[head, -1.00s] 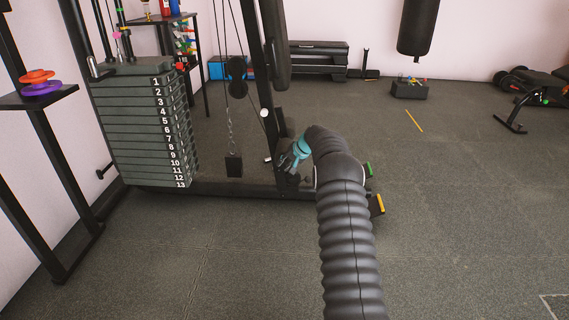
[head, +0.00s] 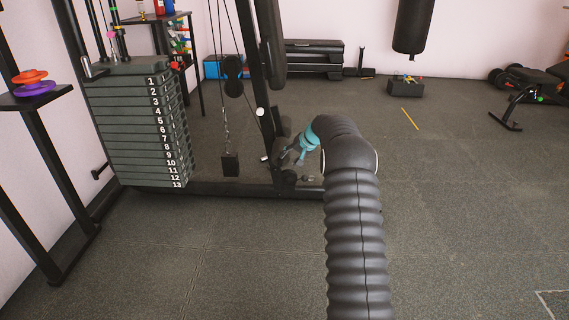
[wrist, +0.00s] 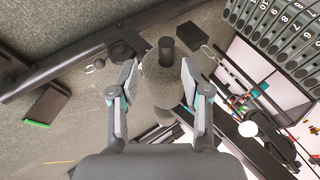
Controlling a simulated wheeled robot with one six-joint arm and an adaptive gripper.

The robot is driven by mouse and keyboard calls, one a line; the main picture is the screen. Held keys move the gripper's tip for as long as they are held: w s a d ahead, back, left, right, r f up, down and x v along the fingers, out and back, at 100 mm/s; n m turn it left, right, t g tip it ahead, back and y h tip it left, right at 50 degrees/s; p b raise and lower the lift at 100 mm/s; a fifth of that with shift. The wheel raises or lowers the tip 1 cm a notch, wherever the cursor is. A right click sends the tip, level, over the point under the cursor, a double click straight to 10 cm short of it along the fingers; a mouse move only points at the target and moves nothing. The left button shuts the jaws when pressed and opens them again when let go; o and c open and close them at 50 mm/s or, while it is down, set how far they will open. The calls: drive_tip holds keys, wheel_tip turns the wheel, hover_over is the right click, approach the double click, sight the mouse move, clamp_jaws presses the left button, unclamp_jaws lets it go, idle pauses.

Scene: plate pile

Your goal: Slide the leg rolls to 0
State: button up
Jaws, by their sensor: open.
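The leg rolls appear to be the dark padded rolls (head: 281,145) low on the weight machine's upright in the head view, partly hidden by my arm. My gripper (head: 292,157) is right beside them, pointing down and to the left. In the wrist view my gripper (wrist: 159,75) is open, with a finger on each side. A black cylinder (wrist: 166,50) shows just past the gap between the fingertips; I cannot tell whether it is one of the rolls. A grey rounded form lies between the fingers. No contact is clear.
The numbered weight stack (head: 141,125) stands left of my gripper. A small black block (head: 230,165) hangs on a chain between them. The machine's base beam (head: 215,189) runs along the floor.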

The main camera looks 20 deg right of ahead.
drive_tip(key=shift+v, duration=2.55)
